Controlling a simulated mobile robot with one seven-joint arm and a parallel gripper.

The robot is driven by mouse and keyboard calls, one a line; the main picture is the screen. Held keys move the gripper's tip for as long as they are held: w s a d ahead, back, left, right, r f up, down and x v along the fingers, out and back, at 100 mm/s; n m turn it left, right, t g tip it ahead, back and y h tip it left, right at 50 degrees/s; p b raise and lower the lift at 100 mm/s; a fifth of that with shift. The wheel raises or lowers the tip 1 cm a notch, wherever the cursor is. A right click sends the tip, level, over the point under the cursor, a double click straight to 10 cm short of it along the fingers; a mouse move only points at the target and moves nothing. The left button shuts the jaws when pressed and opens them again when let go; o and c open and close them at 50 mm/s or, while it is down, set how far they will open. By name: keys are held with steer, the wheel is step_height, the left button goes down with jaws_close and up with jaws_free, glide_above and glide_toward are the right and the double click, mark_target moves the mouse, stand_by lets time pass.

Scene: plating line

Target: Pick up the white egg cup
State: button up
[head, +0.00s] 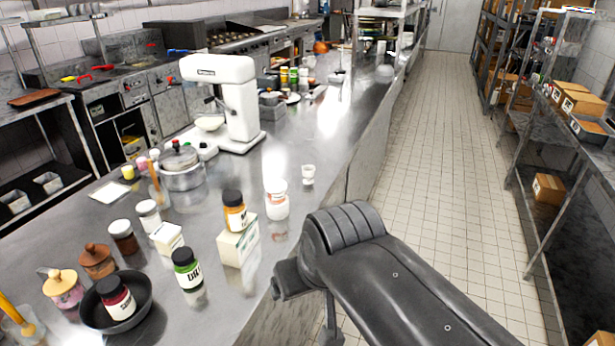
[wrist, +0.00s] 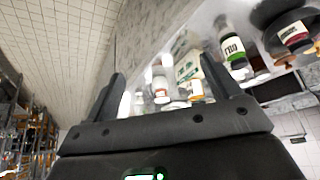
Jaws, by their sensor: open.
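The white egg cup (head: 308,174) stands upright on the steel counter (head: 335,125) in the head view, close to the counter's aisle-side edge. It stands a little behind and to the right of a white tub with a red-marked label (head: 276,198). My gripper (wrist: 161,75) shows in the wrist view with its two fingers spread and nothing held between them. A pale shape by the left finger may be the egg cup, but I cannot tell. My arm reaches in from the lower right of the head view; its fingers are not clear there.
A green-labelled jar (head: 187,269) and a dark pan (head: 140,318) are nearer. A white stand mixer (head: 236,105) is further back. The counter right behind the cup is clear.

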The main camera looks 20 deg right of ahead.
steer(key=c, duration=0.3)
stand_by(0.4)
steer(key=w+d+r+m+h, duration=0.1)
steer(key=w+r, duration=0.2)
steer(key=w, duration=0.4)
steer(key=w+d+r+m, duration=0.1)
steer(key=w+d+r, duration=0.15)
steer(key=w, duration=0.35)
steer(key=m+g+h, duration=0.2)
steer(key=m, duration=0.4)
glide_above(308, 174)
steer(key=s+a, duration=0.2)
step_height(308, 174, down, 14)
steer(key=x, duration=0.6)
steer(key=shift+w+x, duration=0.15)
steer(key=shift+x, duration=1.2)
steer(key=shift+w+x, duration=0.1)
steer(key=shift+x, duration=1.2)
